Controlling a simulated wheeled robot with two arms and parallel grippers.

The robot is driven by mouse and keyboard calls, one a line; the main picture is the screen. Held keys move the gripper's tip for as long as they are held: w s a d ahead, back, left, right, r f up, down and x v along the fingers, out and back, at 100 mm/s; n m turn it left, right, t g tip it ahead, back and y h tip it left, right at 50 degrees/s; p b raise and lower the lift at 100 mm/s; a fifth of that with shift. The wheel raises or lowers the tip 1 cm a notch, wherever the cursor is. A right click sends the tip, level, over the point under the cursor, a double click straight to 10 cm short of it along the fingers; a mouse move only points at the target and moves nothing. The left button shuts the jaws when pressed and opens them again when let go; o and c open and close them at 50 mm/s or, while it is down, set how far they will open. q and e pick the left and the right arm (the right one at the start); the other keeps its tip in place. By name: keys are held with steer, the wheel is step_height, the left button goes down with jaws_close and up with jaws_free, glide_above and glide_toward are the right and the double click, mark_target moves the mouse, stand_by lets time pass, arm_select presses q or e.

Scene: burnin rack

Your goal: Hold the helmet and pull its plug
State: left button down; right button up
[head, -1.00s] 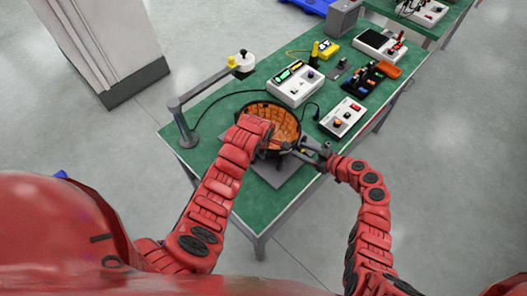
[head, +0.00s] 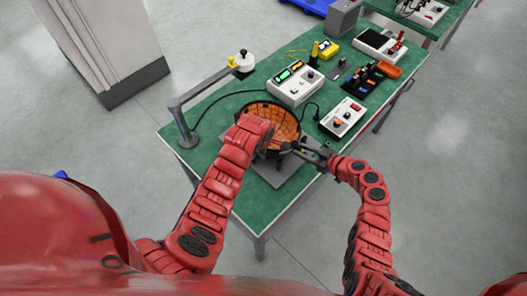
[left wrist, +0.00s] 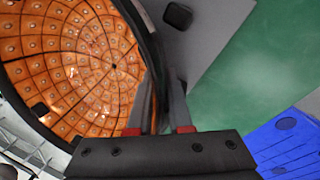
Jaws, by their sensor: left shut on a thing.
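The helmet (head: 285,119) is a dark-rimmed bowl, open side up, with an orange tiled inside. It sits on a grey plate (head: 284,183) on the green bench. In the left wrist view its orange inside (left wrist: 75,60) fills the upper left. My left gripper (left wrist: 165,100) is shut on the helmet's rim, one finger on each side of it; its tips are mostly hidden by my arm in the head view. My right gripper (head: 296,148) is at the helmet's near right side, its tips close to the rim. The plug is too small to make out there.
A white box with a dark cable (head: 343,117) stands right of the helmet. A white instrument with green displays (head: 295,84) stands behind it. A jointed lamp-like arm (head: 208,87) rises at the bench's left edge. Other tools crowd the far end; the near-left bench is clear.

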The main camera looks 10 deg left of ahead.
jaws_close()
stand_by(1.1)
steer(key=shift+d, duration=0.15)
steer(key=shift+s+d, duration=0.5)
steer(key=shift+d, duration=0.3)
steer(key=shift+s+d, duration=0.55)
steer(key=shift+d, duration=0.25)
steer(key=shift+s+d, duration=0.5)
steer(key=shift+d, duration=0.3)
arm_select(q)
steer(key=c, duration=0.8)
jaws_free()
steer(key=shift+o, duration=0.2)
